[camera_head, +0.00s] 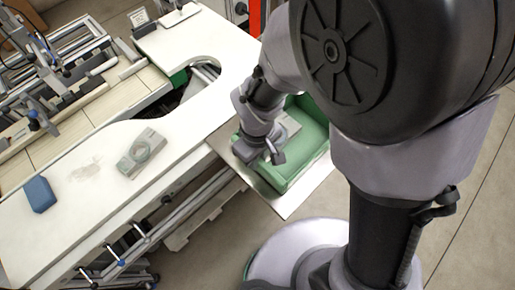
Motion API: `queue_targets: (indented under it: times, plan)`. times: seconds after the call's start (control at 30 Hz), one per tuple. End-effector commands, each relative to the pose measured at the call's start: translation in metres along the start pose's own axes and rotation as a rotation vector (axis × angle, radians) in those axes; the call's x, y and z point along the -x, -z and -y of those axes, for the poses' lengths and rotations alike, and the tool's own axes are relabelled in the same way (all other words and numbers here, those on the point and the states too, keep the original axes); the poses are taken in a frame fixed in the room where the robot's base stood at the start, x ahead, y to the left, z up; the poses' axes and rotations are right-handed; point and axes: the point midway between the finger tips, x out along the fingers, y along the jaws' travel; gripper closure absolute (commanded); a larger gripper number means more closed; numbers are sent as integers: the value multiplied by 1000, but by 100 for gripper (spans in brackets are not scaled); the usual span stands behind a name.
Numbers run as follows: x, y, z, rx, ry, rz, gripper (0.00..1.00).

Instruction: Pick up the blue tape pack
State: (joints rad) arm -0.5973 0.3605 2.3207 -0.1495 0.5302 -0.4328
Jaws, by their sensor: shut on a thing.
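The blue tape pack (40,194) lies flat on the white table at the left, well apart from my gripper. My gripper (262,154) is at the green tray on the right, pointing down. It appears shut on a grey block (289,125) at the tray; the arm hides part of this block and the exact contact.
A similar grey block (127,165) with a round recess lies on the white table (90,135), to the right of the blue pack. The green tray (309,165) sits on a metal plate beside the table. Machinery with rails (75,85) stands at the upper left.

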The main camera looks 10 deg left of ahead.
Motion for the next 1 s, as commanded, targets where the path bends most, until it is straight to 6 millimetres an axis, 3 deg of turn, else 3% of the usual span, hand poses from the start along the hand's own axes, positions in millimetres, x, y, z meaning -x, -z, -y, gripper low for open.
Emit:
queue_targets:
  times: [0.1,0.13,0.23,0.57,0.67,0.9,1.0]
  plan:
    - [-4,0,0,0,0,-1,100]
    - [-3,0,0,0,0,0,78]
    - [-3,0,0,0,0,0,60]
    - [2,0,0,0,0,0,60]
    - [22,1,0,1,-1,-3,60]
    - [91,1,0,-1,-1,-4,60]
    - [109,1,0,1,-1,-3,60]
